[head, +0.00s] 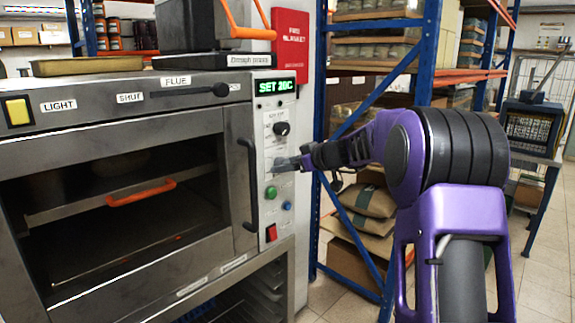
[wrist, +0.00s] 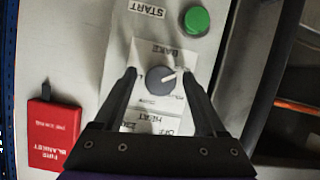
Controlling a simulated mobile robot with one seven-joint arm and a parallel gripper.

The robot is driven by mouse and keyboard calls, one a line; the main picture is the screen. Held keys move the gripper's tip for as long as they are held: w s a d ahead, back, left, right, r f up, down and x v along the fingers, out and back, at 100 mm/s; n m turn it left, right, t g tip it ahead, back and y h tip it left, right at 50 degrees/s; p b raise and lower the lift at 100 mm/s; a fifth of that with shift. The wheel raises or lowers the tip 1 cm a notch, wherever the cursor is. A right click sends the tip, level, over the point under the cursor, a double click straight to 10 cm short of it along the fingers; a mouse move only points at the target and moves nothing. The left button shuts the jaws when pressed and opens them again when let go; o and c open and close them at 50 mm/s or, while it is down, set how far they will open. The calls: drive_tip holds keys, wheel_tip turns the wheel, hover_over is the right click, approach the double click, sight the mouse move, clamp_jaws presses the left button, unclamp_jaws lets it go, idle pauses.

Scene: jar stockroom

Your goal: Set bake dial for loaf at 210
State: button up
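The bake dial (wrist: 161,80) is a round grey knob with a pale pointer, on a white plate marked BAKE, shown upside down in the wrist view. Its pointer aims right and slightly up there. My gripper (wrist: 159,76) is open, with one finger on each side of the knob and a gap visible on both sides. The green display (head: 275,87) reads SET and a small value ending in C, hard to make out.
A dark upper knob (head: 282,128) sits above my gripper. A green button (head: 271,192), blue button (head: 287,205) and red switch (head: 271,232) sit below. The black oven door handle (head: 249,184) stands out just left. A blue shelf post (head: 319,130) is close right.

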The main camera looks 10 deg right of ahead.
clamp_jaws()
idle(0.3)
drive_tip(key=shift+s+a+f+n+t+y+p, duration=0.2)
drive_tip(key=shift+n+t+p, duration=1.2)
drive_tip(key=shift+n, duration=3.25)
drive_tip(key=shift+w+d+f+n+t+y+p, duration=0.3)
drive_tip(key=shift+n+t+p, duration=1.1)
drive_tip(key=shift+n, duration=3.3)
drive_tip(key=shift+s+a+r+n+t+y+p, duration=0.3)
drive_tip(key=shift+n+t+p, duration=1.1)
drive_tip(key=shift+n, duration=3.25)
drive_tip(key=shift+w+d+f, duration=0.1)
drive_tip(key=shift+f, duration=0.05)
